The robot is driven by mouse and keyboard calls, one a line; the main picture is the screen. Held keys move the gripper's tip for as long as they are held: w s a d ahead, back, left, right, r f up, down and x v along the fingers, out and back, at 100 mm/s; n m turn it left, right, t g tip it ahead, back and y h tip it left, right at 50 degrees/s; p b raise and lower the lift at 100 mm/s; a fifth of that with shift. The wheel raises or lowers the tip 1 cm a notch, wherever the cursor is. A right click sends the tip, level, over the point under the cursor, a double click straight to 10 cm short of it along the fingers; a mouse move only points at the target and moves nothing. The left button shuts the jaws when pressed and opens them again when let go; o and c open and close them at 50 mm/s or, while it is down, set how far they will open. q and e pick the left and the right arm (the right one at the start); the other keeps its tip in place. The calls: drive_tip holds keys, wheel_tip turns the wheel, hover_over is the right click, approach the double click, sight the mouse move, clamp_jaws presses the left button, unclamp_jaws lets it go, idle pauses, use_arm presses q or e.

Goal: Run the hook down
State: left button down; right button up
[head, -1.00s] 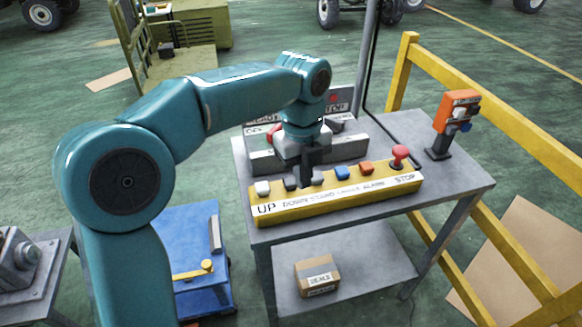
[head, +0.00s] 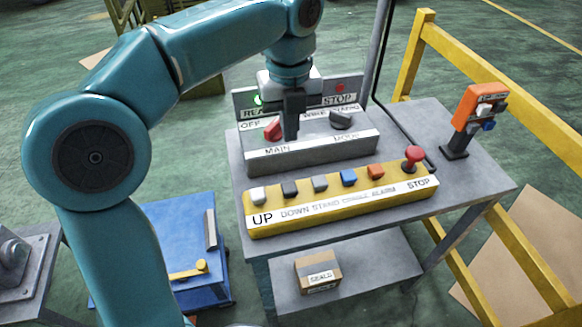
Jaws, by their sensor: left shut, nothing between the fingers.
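A yellow button box (head: 342,202) lies along the front of a grey metal table. Its buttons run from a white one (head: 258,194) over the label UP, a dark one (head: 289,188) over DOWN, then grey, blue and orange ones, to a red mushroom button (head: 413,157) over STOP. Behind it stands a grey switch box (head: 315,146) with a red MAIN knob (head: 273,129) and a black MODE knob (head: 341,120). No hook is in view.
An orange pendant (head: 466,108) stands on the table's right. A carton (head: 318,271) sits on the lower shelf. A yellow railing (head: 470,80) runs along the right. A blue cart (head: 183,236) stands left. A green light (head: 258,100) shows at READY.

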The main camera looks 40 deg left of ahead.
use_arm(q)
drive_tip(key=b, duration=0.2)
approach(290, 186)
wheel_tip(290, 186, down, 6)
drive_tip(key=shift+f, duration=0.1)
drive_tip(key=shift+s+f, duration=0.1)
drive_tip(key=shift+f, duration=0.2)
idle(0.4)
drive_tip(key=shift+f, duration=0.15)
